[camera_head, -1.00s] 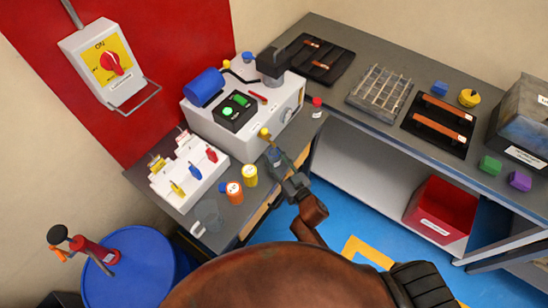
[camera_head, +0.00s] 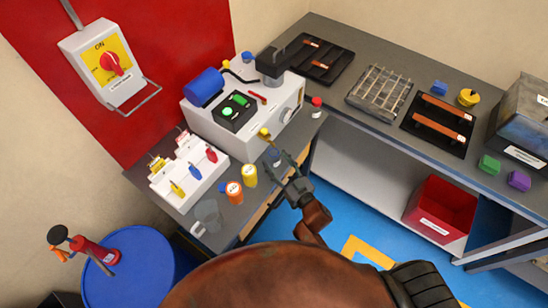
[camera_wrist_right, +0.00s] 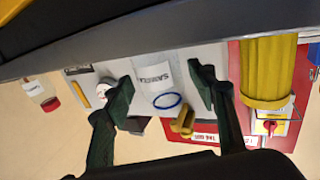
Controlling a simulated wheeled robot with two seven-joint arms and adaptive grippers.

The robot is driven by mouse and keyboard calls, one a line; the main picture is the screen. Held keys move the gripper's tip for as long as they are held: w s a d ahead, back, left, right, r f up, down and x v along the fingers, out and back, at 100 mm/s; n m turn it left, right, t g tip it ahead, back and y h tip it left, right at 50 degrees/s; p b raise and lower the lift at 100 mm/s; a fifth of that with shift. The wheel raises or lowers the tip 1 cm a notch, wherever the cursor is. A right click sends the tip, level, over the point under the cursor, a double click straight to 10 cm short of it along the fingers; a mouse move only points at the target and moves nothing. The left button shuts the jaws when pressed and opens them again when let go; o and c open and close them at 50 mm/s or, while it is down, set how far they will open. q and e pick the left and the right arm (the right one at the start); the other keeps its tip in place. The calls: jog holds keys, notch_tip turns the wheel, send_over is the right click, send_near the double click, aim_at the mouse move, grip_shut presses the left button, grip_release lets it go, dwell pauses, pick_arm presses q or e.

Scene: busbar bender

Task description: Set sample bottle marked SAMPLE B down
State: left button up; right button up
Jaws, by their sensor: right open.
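The sample bottle (camera_wrist_right: 152,74) shows in the right wrist view as a pale cylinder with a blue ring; its label reads "SAMPLE", and the letter after that cannot be read. In the head view the bottle (camera_head: 275,156) is small and partly hidden, at the bench edge in front of the grey-white machine. My right gripper (camera_head: 281,169) is open there. In the wrist view its two dark green fingers (camera_wrist_right: 163,90) are spread on either side of the bottle, with gaps showing. My left gripper is not in view.
A yellow container (camera_head: 250,175) and an orange one (camera_head: 234,192) stand left of my right gripper. A red-capped bottle (camera_head: 316,107) stands to its right. The machine (camera_head: 233,148) is close behind. A clear beaker (camera_head: 207,214) stands near the bench's front corner.

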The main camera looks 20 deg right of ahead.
jog(key=v, duration=1)
jog(key=shift+a+r, duration=0.1)
jog(key=s+d+f+g+h, duration=0.1)
jog(key=s+d+f+g, duration=0.25)
jog(key=f, duration=0.95)
jog(key=s+d+f+m+g+h, duration=0.15)
jog(key=s+f, duration=0.25)
jog(key=f, duration=0.8)
jog(key=s+d+f+g+h, duration=0.1)
jog(key=s+d+f+g, duration=0.25)
jog(key=f, duration=0.95)
jog(key=s+d+f+g, duration=0.1)
jog(key=s+f+g, duration=0.1)
jog(key=s+f, duration=0.4)
jog(key=s+d+f+g+h, duration=0.1)
jog(key=s+f, duration=0.6)
jog(key=s, duration=1)
jog(key=s+d+f+g, duration=0.3)
jog(key=s+f+g, duration=0.2)
jog(key=s, duration=0.7)
jog(key=shift+d+f+h, duration=0.15)
jog(key=shift+f+h, duration=0.2)
jog(key=shift+f, duration=0.55)
